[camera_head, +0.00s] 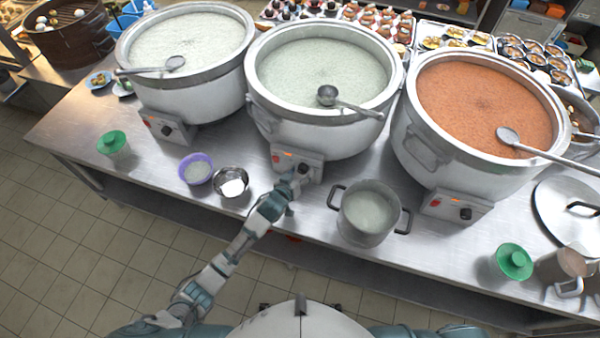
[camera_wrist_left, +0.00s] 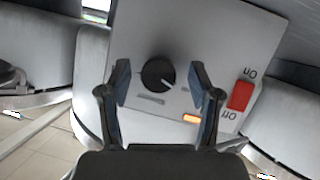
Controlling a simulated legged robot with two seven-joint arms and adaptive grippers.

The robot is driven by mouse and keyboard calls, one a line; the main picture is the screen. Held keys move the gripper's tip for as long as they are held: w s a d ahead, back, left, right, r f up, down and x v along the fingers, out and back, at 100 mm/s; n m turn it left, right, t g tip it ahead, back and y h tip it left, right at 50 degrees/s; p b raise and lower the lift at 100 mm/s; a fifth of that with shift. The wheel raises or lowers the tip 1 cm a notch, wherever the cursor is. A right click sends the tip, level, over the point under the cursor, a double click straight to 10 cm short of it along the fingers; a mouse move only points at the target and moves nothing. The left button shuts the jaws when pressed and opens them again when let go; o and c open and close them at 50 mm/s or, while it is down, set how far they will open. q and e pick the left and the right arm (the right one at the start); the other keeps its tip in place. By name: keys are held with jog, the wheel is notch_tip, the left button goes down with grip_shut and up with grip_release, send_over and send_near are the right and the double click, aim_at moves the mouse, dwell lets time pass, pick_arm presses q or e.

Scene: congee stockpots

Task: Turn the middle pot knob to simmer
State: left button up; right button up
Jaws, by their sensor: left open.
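The middle pot (camera_head: 325,85) is a large white stockpot of pale congee with a ladle (camera_head: 345,101) across its rim. Its control box (camera_head: 312,163) faces me at the pot's front base. In the left wrist view the box shows a round black knob (camera_wrist_left: 158,73), a lit orange lamp (camera_wrist_left: 192,118) and a red switch (camera_wrist_left: 240,95) marked on and off. My left gripper (camera_head: 298,176) is at the box; in the left wrist view its open fingers (camera_wrist_left: 158,85) stand on either side of the knob, with gaps showing. My right gripper is out of view.
Two more stockpots stand left (camera_head: 187,45) and right (camera_head: 482,105). A small two-handled pot (camera_head: 368,228) sits just right of my gripper. A purple bowl (camera_head: 196,170) and a metal bowl (camera_head: 231,181) sit left of it. The counter's front edge lies below.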

pick_arm(q)
jog(key=shift+d, duration=0.15)
jog(key=c, duration=1.1)
jog(key=shift+c, duration=0.2)
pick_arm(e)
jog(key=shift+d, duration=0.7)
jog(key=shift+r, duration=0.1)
